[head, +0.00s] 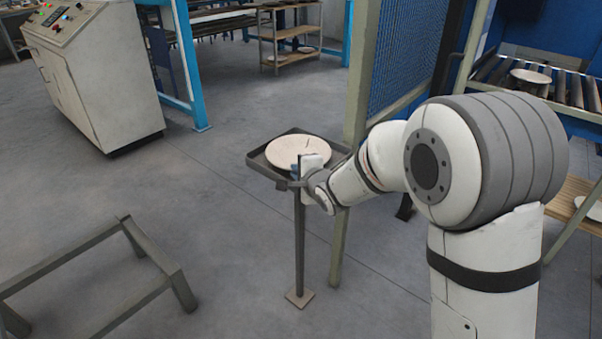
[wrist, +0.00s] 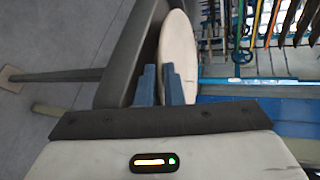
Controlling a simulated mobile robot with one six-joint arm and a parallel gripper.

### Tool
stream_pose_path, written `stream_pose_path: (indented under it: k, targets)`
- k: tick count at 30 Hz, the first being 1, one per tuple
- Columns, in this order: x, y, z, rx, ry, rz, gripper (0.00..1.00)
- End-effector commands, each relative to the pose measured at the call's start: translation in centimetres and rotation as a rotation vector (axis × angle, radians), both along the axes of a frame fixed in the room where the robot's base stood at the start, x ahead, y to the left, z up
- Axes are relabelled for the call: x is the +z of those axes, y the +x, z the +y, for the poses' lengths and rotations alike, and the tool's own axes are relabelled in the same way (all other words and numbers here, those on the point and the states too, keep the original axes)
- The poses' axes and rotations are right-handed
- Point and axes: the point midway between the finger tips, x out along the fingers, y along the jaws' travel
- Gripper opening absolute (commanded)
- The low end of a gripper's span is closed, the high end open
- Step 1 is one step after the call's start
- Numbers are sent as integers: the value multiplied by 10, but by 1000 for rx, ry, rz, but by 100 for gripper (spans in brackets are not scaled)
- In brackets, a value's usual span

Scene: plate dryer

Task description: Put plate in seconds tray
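The pale round plate (head: 299,151) lies flat over the dark square seconds tray (head: 262,165) on a thin post. A short dark line marks its far side. In the wrist view, the plate (wrist: 180,45) is seen nearly edge-on beside the grey tray wall (wrist: 130,48). My gripper (head: 301,170) is at the tray's near side. In the wrist view, the blue fingers of my gripper (wrist: 161,86) are close together with the plate's rim between them. I cannot tell whether the plate touches the tray floor.
A green-grey post with blue mesh (head: 354,90) stands right beside the tray. A low metal frame (head: 90,260) is at the lower left. A roller conveyor (head: 575,92) carries another plate (head: 530,76) at right. A control cabinet (head: 92,75) stands far left. Floor left of the tray is clear.

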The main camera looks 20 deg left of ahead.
Motion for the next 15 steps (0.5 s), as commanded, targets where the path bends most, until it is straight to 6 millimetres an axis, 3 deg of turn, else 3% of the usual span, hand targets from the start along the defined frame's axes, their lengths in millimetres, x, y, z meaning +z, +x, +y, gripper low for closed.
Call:
stream_pose_path:
  k: [3,11,15]
  targets:
    - [0,0,0,0,-1,1,16]
    - [3,0,0,1,0,0,16]
    - [9,-10,-9,0,0,0,16]
